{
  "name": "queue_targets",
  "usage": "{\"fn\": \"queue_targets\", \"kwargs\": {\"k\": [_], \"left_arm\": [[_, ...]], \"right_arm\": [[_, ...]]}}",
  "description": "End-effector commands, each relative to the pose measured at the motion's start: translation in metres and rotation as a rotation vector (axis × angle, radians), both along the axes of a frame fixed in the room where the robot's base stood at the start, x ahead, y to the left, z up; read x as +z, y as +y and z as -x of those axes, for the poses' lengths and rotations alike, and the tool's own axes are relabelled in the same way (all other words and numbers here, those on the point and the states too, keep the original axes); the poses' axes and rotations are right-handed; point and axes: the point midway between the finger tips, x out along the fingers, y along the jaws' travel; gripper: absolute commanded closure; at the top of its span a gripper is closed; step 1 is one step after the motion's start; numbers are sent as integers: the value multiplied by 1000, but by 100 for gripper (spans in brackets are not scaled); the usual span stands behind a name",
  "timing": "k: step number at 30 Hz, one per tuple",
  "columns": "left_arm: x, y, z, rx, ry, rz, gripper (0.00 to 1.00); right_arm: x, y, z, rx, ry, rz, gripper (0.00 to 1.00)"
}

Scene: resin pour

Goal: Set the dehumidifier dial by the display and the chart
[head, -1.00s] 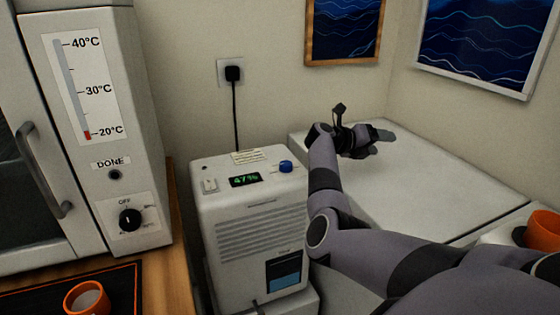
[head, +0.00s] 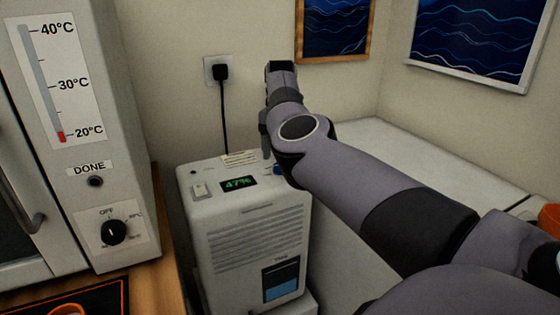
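The white dehumidifier (head: 255,225) stands on the floor side between the oven counter and the white surface. Its green display (head: 238,183) reads 47%. The blue dial (head: 278,169) on its top is mostly hidden behind my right arm. A small pale chart label (head: 240,159) lies at the back of the top; its text is too small to read. My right gripper (head: 266,150) is over the dehumidifier's top, close to the dial, mostly hidden by its own wrist, so its opening does not show. My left gripper is not in view.
An oven (head: 75,140) with a black knob (head: 113,232) and a temperature scale stands at left on a wooden counter. A black plug (head: 220,72) and cord run down the wall behind the dehumidifier. A white surface (head: 365,240) lies at right, with an orange cup (head: 550,217) at its edge.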

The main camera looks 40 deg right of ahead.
Motion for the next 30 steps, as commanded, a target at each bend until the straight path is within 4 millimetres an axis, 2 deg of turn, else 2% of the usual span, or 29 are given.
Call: {"fn": "queue_targets", "kwargs": {"k": [3,6,15,16,21,30], "left_arm": [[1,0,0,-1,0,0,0],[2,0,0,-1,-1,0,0],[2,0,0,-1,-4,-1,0],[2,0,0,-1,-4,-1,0],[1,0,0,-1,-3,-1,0],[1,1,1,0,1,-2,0]], "right_arm": [[-16,0,0,0,2,3,35],[-24,0,0,0,1,2,35],[-28,-1,0,0,0,3,35],[-28,-1,0,0,0,3,38],[-27,-1,0,-1,0,3,91],[-27,-1,0,-25,0,3,91]]}}
